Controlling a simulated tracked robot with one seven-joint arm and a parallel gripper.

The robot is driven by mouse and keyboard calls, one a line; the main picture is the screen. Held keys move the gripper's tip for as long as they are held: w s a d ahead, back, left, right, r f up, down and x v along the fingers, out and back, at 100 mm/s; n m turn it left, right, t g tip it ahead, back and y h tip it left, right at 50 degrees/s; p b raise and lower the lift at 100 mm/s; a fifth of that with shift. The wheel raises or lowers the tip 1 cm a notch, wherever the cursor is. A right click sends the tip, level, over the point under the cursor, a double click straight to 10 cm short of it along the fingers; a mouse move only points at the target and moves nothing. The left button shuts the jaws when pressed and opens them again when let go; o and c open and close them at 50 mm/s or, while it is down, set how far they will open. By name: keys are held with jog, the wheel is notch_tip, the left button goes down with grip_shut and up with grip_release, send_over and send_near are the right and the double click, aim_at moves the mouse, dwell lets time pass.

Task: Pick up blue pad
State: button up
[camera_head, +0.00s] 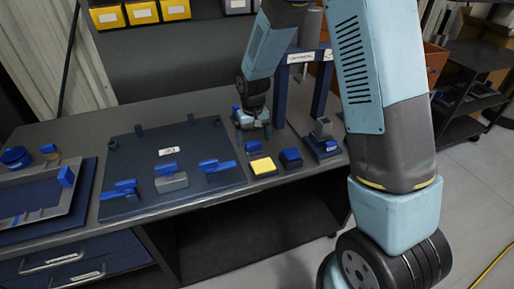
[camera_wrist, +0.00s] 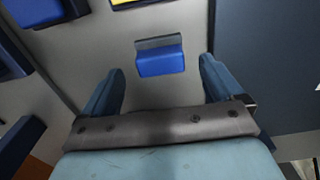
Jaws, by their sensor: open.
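The blue pad (camera_wrist: 160,60) is a small bright blue block with a grey strip along its far side in the wrist view. It lies on the grey bench top, ahead of the gap between my fingers. A small blue block (camera_head: 254,146) below my gripper in the head view appears to be the same pad. My gripper (camera_wrist: 158,85) is open and empty, its two blue-grey fingers on either side of the pad's line and apart from it. In the head view my gripper (camera_head: 252,124) hangs over the bench beside the blue frame.
A yellow-topped block (camera_head: 263,166) and a dark blue block (camera_head: 291,157) stand close by. A dark board (camera_head: 140,150) with blue-handled pieces lies left. A blue frame (camera_head: 283,95) rises right of my gripper. A grey tray (camera_head: 40,192) is far left.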

jog(key=shift+f, duration=1.45)
jog(key=c, duration=1.1)
